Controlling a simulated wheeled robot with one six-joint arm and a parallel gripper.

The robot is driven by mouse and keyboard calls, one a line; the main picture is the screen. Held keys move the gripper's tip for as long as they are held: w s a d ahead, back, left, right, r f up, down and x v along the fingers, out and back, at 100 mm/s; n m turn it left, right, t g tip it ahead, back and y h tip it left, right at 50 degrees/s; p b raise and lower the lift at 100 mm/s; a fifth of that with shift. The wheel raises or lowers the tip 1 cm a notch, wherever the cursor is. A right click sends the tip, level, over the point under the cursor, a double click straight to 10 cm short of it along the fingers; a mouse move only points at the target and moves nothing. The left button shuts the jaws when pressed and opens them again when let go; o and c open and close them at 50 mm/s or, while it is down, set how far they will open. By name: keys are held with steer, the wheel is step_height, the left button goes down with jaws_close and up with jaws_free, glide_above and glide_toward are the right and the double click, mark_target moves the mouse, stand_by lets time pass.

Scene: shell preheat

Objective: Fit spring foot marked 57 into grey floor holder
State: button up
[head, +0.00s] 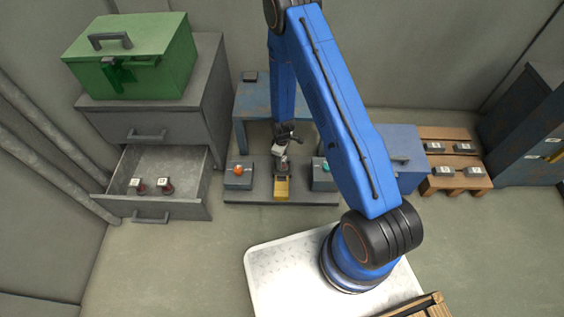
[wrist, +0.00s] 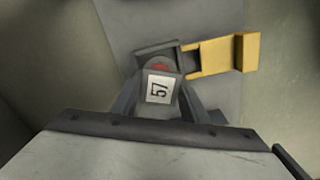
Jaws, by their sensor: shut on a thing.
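The spring foot marked 57 (wrist: 158,88) is between my gripper's fingers in the wrist view. Its white label faces the camera, and a bit of red shows beyond it. My gripper (head: 280,163) points down over the grey floor plate (head: 260,196) in the head view, shut on the foot. A dark grey holder (wrist: 150,48) with a yellow flap (wrist: 222,54) lies just beyond the foot. The yellow part (head: 282,187) also shows below my gripper in the head view. The foot's lower end is hidden, so I cannot tell whether it touches the holder.
Grey blocks with an orange knob (head: 238,171) and a teal knob (head: 326,166) flank my gripper. An open drawer (head: 150,205) holds two labelled feet. A green box (head: 130,60) sits on the cabinet. A pallet (head: 455,183) with several labelled pieces stands right. Floor in front is clear.

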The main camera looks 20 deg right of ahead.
steer(key=shift+f, duration=0.9)
steer(key=shift+f, duration=0.3)
steer(key=o, duration=1.3)
